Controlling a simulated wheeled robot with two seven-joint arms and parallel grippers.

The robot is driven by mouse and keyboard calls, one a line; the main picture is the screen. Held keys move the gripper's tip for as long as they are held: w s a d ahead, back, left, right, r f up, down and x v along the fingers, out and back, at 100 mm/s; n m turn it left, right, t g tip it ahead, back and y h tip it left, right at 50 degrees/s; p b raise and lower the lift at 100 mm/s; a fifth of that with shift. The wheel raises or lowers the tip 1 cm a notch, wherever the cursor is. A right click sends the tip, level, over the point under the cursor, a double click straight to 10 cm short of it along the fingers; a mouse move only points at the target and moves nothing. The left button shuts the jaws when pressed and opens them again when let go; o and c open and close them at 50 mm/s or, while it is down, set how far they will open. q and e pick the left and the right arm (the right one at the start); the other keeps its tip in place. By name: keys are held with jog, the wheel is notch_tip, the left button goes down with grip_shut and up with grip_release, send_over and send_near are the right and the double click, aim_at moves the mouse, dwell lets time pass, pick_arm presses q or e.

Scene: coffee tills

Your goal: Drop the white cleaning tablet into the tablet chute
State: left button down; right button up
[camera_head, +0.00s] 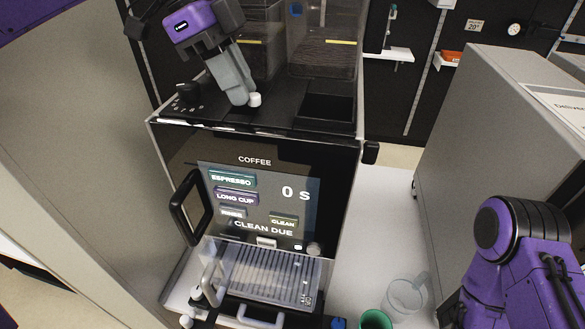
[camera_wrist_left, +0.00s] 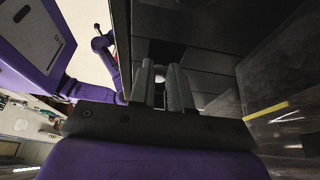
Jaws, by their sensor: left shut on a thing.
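The white cleaning tablet (camera_head: 255,99) shows at the tips of my left gripper (camera_head: 243,99), just above the black top of the coffee machine. In the left wrist view the tablet (camera_wrist_left: 160,76) sits between the two grey fingers of my left gripper (camera_wrist_left: 167,80), which is shut on it. The coffee machine (camera_head: 340,165) has a lit screen (camera_head: 262,205) reading "CLEAN DUE". A dark square recess (camera_head: 328,108) lies in its top, right of the tablet; I cannot tell whether this is the tablet chute. My right arm shows at the lower right, its gripper out of view.
Clear bean hoppers (camera_head: 322,58) stand behind the gripper on the machine top. A black knob (camera_head: 188,91) is left of it. A clear jug (camera_head: 406,296) and a green cup (camera_head: 375,320) stand at the lower right. The white counter right of the machine is mostly clear.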

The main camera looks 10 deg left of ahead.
pick_arm(q)
jog(key=w, duration=0.1)
jog(key=w+f, duration=0.1)
jog(key=shift+w+d, duration=0.2)
jog(key=shift+w, duration=0.15)
jog(key=c, duration=1.3)
grip_release()
jog(key=shift+w, duration=0.1)
jog(key=o, duration=0.3)
jog(key=shift+s, duration=0.25)
jog(key=shift+s+a+r, duration=0.1)
jog(key=shift+s+r, duration=0.15)
jog(key=shift+s, duration=0.3)
jog(key=shift+w+a+r, duration=0.1)
jog(key=shift+w+r, duration=0.1)
jog(key=shift+w, duration=0.05)
jog(key=v, duration=1)
jog(key=shift+s, duration=0.1)
pick_arm(e)
jog(key=shift+w+d+f, duration=0.1)
jog(key=shift+w+f, duration=0.05)
jog(key=shift+w, duration=0.4)
pick_arm(q)
jog(key=shift+s, duration=0.2)
pick_arm(e)
jog(key=shift+s, duration=0.15)
